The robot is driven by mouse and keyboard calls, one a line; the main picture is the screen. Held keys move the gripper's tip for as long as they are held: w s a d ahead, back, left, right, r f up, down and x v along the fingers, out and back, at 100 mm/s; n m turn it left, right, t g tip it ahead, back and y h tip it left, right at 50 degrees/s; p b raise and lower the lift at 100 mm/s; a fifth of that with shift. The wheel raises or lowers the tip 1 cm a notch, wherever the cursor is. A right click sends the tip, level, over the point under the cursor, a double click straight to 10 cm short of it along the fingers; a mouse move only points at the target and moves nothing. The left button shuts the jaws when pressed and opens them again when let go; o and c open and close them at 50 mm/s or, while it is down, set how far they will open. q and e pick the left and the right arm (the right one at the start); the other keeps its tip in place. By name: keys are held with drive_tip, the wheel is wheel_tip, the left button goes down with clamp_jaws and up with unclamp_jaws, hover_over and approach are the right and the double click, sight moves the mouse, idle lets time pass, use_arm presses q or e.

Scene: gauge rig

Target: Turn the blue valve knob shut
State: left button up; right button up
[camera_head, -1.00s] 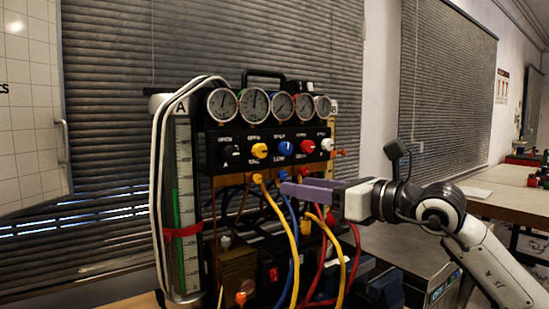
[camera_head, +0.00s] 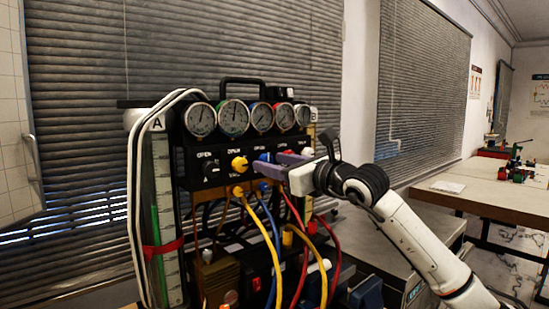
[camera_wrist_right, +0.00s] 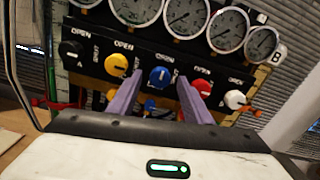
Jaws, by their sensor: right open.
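The blue valve knob (camera_wrist_right: 160,77) sits on the black panel below the gauges, with yellow to its left and red to its right in the right wrist view. In the head view only part of the blue knob (camera_head: 264,157) shows, the rest hidden behind my right gripper. My right gripper (camera_head: 270,166) is open, its purple fingers pointing at the panel. In the wrist view the right fingers (camera_wrist_right: 158,92) lie to either side of the blue knob. I cannot tell whether they touch it. My left gripper is not in view.
Round gauges (camera_head: 233,117) stand in a row above the knobs. A yellow knob (camera_head: 239,163) and a black knob (camera_head: 211,168) are to the left. Yellow, blue and red hoses hang below the panel. A clear column (camera_head: 165,215) stands at the left of the rig.

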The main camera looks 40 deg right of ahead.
drive_tip(key=shift+w, duration=0.1)
drive_tip(key=c, duration=1.1)
drive_tip(key=shift+o, duration=0.2)
